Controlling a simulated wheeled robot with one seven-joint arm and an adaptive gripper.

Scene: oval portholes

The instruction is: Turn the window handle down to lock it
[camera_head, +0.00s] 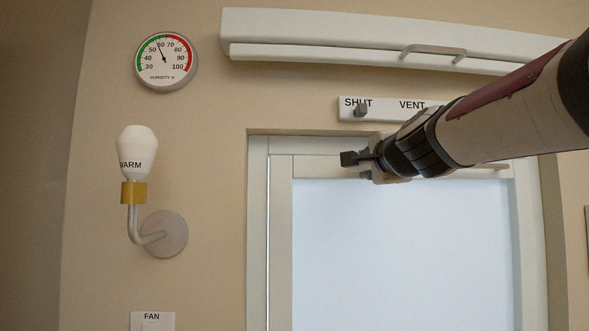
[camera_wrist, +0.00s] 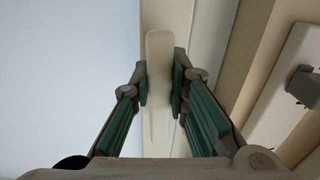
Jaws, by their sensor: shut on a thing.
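The window handle (camera_wrist: 159,50) is a pale, flat bar with a rounded end, seen close up in the wrist view between the green pads of my gripper (camera_wrist: 160,88). My gripper is shut on the handle, a pad on each side. In the head view my gripper (camera_head: 369,165) is at the top rail of the window (camera_head: 400,250), and it and my arm hide most of the handle there. The window has a pale frame and a bright, light-blue pane. Whether its sash is fully closed, I cannot tell.
A plate marked SHUT and VENT (camera_head: 349,114) with a dark knob (camera_head: 361,111) sits just above the window. A long white housing with a grab bar (camera_head: 433,50) runs above that. A WARM lamp (camera_head: 137,155) and humidity dial (camera_head: 165,61) are on the left wall.

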